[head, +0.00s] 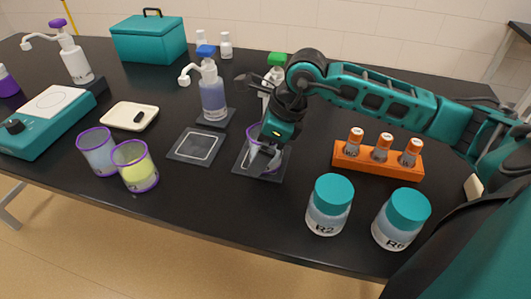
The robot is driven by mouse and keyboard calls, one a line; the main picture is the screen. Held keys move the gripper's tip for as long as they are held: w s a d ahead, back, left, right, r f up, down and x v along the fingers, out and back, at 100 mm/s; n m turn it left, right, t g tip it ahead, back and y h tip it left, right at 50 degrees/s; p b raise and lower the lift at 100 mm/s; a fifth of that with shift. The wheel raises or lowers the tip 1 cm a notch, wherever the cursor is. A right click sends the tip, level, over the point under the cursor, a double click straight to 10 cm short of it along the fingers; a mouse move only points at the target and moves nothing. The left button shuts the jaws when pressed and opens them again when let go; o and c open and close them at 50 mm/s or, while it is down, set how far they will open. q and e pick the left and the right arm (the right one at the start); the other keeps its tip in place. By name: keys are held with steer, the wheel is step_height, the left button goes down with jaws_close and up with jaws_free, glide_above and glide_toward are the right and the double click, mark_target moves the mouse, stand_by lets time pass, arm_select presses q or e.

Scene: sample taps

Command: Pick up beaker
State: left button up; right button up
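A clear beaker with a purple rim (277,160) stands on a dark square mat (247,168) near the middle of the table. My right gripper (262,158) comes down over it from the arm at the right. Its dark fingers are at the beaker and hide part of it. I cannot tell whether they are closed on its wall. Two more purple-rimmed beakers stand at the left front, one with pale blue liquid (98,153) and one with yellow liquid (138,172). My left gripper is not in view.
A blue-topped pump bottle (212,95) and a green-topped bottle (275,74) stand behind the beaker. An orange rack (377,165) holds vials. Teal-lidded jars R2 (327,217) and R6 (394,232) stand at the front right. An empty mat (187,154) lies left.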

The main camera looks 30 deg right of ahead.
steer(key=c, duration=0.8)
steer(key=shift+r, duration=0.1)
steer(key=c, duration=0.3)
steer(key=shift+r, duration=0.15)
